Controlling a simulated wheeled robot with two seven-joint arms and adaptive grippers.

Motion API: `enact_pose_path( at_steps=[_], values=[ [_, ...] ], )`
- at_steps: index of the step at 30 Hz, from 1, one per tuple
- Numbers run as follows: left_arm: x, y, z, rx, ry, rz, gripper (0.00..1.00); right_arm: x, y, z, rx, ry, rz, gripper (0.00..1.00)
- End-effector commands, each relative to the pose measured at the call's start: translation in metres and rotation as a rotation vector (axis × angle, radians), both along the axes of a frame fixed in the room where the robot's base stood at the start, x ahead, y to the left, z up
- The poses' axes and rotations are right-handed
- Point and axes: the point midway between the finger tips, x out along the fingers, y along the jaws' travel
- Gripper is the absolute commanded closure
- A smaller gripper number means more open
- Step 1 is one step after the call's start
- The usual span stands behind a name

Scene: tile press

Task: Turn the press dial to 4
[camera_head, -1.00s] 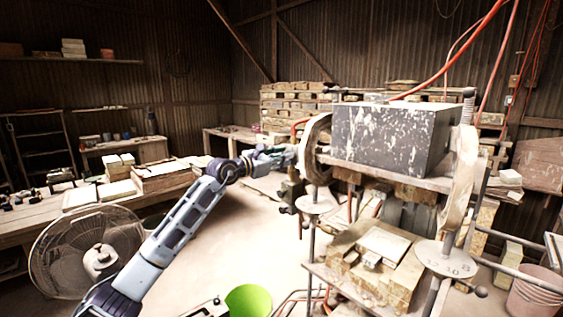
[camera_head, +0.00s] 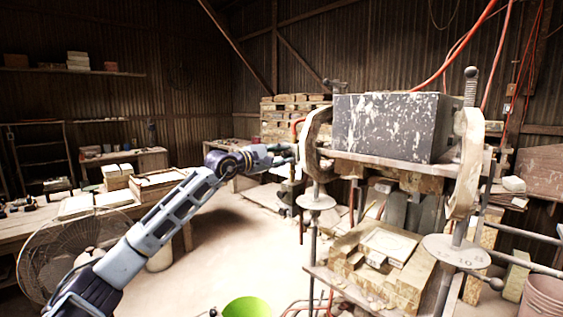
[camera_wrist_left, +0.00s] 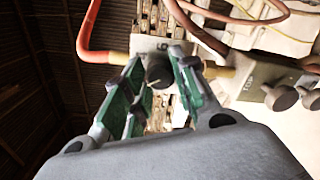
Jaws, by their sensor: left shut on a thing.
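The press (camera_head: 395,128) stands right of centre in the head view, with a big dark paint-spattered block on top. My left gripper (camera_head: 287,153) reaches to the press's left side. In the left wrist view the dark round dial knob (camera_wrist_left: 159,72) sits between the green-padded fingers of that gripper (camera_wrist_left: 152,88), which is shut on it. A pale plate (camera_wrist_left: 150,46) with a mark like a 6 lies behind the knob. The knob's pointer is too small to read. My right gripper does not show.
Another grey box (camera_wrist_left: 262,84) with dark round knobs is beside the dial in the wrist view. Red hoses (camera_wrist_left: 90,35) run close by. A fan (camera_head: 62,240), a green bucket (camera_head: 246,307) and a pink bucket (camera_head: 543,300) stand around the floor.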

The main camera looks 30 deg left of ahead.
Motion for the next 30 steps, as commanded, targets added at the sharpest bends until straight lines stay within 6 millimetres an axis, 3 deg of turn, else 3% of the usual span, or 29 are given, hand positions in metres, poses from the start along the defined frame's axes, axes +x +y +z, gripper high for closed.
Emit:
enact_pose_path(
  at_steps=[8, 30],
  values=[
    [0.0, 0.0, -0.001, 0.235, -0.082, 0.0, 0.97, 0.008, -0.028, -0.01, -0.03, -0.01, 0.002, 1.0],
    [0.0, -0.001, -0.001, 0.843, -0.291, -0.001, 0.97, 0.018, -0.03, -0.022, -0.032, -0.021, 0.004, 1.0]
  ],
)
